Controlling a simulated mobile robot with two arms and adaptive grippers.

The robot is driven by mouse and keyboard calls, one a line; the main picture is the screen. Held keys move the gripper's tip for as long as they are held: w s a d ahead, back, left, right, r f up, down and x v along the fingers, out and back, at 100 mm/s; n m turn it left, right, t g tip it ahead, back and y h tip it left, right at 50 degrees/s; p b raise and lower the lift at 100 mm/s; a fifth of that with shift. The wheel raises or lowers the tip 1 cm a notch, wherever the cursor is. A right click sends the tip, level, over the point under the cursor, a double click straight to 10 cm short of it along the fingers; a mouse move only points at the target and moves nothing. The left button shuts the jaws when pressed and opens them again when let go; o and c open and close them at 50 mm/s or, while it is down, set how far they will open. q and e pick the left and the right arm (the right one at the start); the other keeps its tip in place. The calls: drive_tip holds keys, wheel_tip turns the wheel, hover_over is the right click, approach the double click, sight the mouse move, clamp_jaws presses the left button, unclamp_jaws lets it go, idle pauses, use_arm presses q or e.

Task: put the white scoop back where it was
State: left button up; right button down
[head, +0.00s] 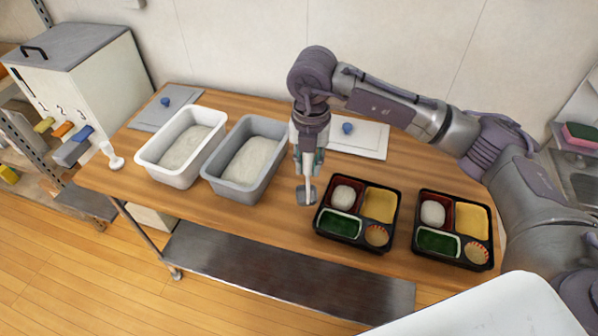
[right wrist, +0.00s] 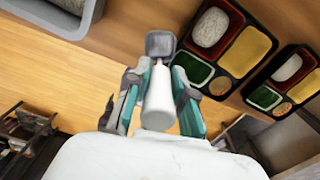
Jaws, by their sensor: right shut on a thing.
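My right gripper (head: 307,166) is shut on a scoop with a white handle (right wrist: 158,100) and a grey, squarish head (right wrist: 160,44). In the head view the scoop's grey head (head: 306,195) hangs below the fingers, above the table between the grey tub and the nearer bento tray. An all-white scoop (head: 112,157) is at the table's left end, beside the white tub (head: 150,165); I cannot tell whether it lies flat or rests on something. The grey tub (head: 214,178) stands right of the white one. Both tubs hold white rice. My left gripper is out of view.
Two filled black bento trays (head: 323,229) (head: 420,247) stand on the right of the wooden table (head: 270,215). A grey lid (head: 150,118) and a white lid (head: 365,145), each with a blue knob, lie at the back. A numbered dispenser (head: 105,75) stands left.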

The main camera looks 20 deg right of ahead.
sight(300, 192)
drive_tip(key=shift+w+a+f, duration=0.45)
drive_tip(key=shift+a, duration=0.25)
drive_tip(key=shift+f+p, duration=0.35)
wheel_tip(300, 192, down, 3)
drive_tip(key=shift+f+p, duration=0.1)
drive_tip(key=shift+p, duration=0.5)
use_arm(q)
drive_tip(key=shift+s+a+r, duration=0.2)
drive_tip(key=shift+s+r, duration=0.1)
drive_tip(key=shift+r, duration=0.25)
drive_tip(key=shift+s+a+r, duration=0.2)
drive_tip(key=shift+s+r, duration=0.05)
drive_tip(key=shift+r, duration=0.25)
use_arm(e)
drive_tip(key=shift+f, duration=0.15)
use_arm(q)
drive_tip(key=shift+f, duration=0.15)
use_arm(e)
drive_tip(key=shift+f, duration=0.1)
drive_tip(key=c, duration=1.4)
unclamp_jaws()
drive_tip(key=shift+f+b, duration=0.1)
drive_tip(key=shift+b, duration=0.2)
drive_tip(key=shift+c, duration=0.2)
drive_tip(key=o, duration=0.4)
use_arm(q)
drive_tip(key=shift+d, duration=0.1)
use_arm(e)
drive_tip(key=shift+o, duration=0.2)
